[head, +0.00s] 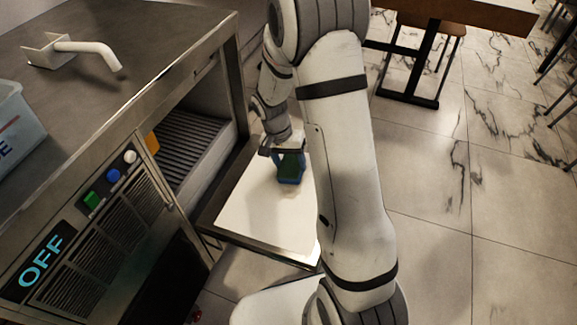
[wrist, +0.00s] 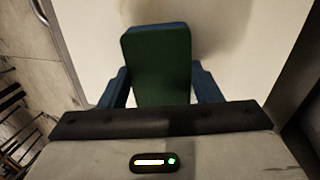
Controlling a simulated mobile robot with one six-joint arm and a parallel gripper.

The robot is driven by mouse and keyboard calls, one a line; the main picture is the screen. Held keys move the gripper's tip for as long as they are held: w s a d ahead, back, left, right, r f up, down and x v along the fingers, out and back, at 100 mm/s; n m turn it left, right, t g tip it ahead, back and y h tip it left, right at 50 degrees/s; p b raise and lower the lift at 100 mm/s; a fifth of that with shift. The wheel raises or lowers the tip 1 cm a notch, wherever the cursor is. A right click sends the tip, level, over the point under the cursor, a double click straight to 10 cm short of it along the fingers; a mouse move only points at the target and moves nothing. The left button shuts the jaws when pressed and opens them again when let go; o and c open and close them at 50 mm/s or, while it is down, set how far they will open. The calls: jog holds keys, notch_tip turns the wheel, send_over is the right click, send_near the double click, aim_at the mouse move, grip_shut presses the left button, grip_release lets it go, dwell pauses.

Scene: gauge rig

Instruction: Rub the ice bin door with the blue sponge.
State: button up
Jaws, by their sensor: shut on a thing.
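The ice bin door (head: 254,221) is a pale flat panel with a dark metal frame, swung down open and lying roughly level at the front of the machine. It fills much of the wrist view (wrist: 240,30). The blue sponge (head: 290,172) has a dark green face and is at the door's upper part. My gripper (head: 289,156) is shut on the sponge, with a finger on each side of it in the wrist view (wrist: 160,85). The sponge (wrist: 158,62) is over the pale panel. I cannot tell for sure whether it touches the surface.
The steel machine (head: 130,60) stands at left, with a dark ribbed opening (head: 190,140) behind the door. Its front has green, blue and white buttons and an OFF display (head: 41,268). A white scoop (head: 75,47) and a bin (head: 15,125) sit on top.

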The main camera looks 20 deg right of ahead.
jog(key=shift+w+d, duration=0.4)
jog(key=shift+w, duration=0.05)
jog(key=shift+p+v, duration=2.2)
jog(key=shift+v, duration=0.75)
jog(key=shift+a+r, duration=0.1)
jog(key=shift+r, duration=0.05)
jog(key=p+v, duration=0.2)
jog(key=shift+w+a+r, duration=0.1)
jog(key=shift+r, duration=0.25)
